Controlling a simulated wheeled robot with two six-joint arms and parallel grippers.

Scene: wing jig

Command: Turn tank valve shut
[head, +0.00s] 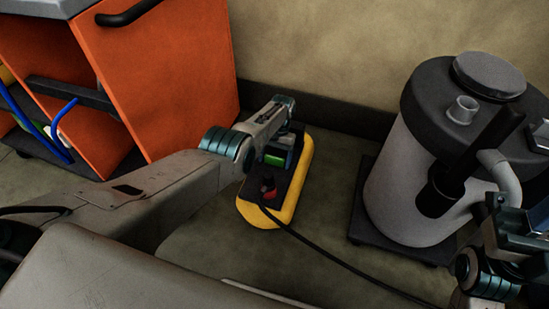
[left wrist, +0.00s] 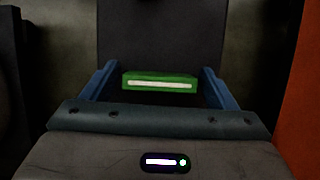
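A low unit with a yellow rim (head: 293,190) and a dark top lies on the floor in the middle of the head view. A red knob (head: 267,188) sits on its near end. A green block with a pale stripe (head: 276,159) is near its middle. In the left wrist view the green block (left wrist: 160,81) lies between the blue fingers of my left gripper (left wrist: 160,70). The fingers stand apart, with narrow gaps seeming to show beside the block. My right gripper (head: 536,222) is partly cut off at the right edge. I cannot tell which part is the tank valve.
A grey cylindrical tank (head: 405,185) with a black lid stands on a dark base at right. An orange cabinet (head: 165,70) stands at left, with a blue hose (head: 40,135). A black cable (head: 335,268) crosses the floor. The wall is close behind the unit.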

